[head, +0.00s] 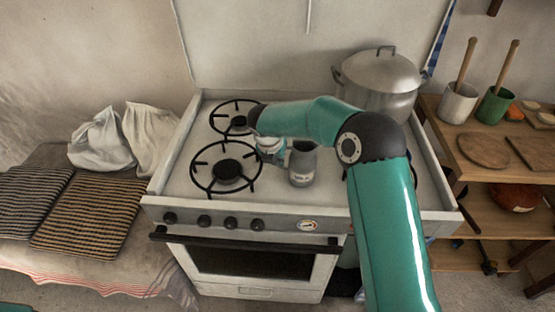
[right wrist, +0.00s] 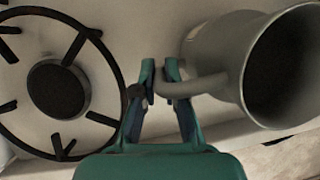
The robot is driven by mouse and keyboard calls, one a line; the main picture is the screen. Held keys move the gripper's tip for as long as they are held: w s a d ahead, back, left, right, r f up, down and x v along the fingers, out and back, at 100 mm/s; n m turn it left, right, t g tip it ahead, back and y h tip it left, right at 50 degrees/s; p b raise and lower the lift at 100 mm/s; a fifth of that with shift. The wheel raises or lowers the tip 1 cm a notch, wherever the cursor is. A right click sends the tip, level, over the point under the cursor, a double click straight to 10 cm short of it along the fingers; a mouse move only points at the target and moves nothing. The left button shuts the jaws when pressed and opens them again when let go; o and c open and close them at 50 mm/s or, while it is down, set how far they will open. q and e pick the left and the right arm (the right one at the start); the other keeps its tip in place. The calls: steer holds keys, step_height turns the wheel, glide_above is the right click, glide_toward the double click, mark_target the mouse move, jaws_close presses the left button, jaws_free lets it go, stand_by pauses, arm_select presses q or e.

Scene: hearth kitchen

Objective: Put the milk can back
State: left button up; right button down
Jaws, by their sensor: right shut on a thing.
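The grey milk can (head: 303,166) is at the front middle of the white stove top, to the right of the front left burner. It looks upright; I cannot tell if its base touches the stove. My right gripper (head: 284,148) is at its left side. In the right wrist view my right gripper (right wrist: 159,76) is shut on the handle of the milk can (right wrist: 220,62), whose dark open mouth faces the camera. My left gripper is not in view.
The stove (head: 185,180) has black burner grates (head: 195,180) at left. A large lidded pot (head: 378,85) stands at the back right. A wooden shelf (head: 455,150) with pots and boards is on the right. A bench with striped cushions (head: 85,210) is on the left.

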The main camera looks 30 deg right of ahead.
steer(key=shift+f, duration=0.2)
steer(key=c, duration=1.2)
jaws_free()
steer(key=v, duration=1.2)
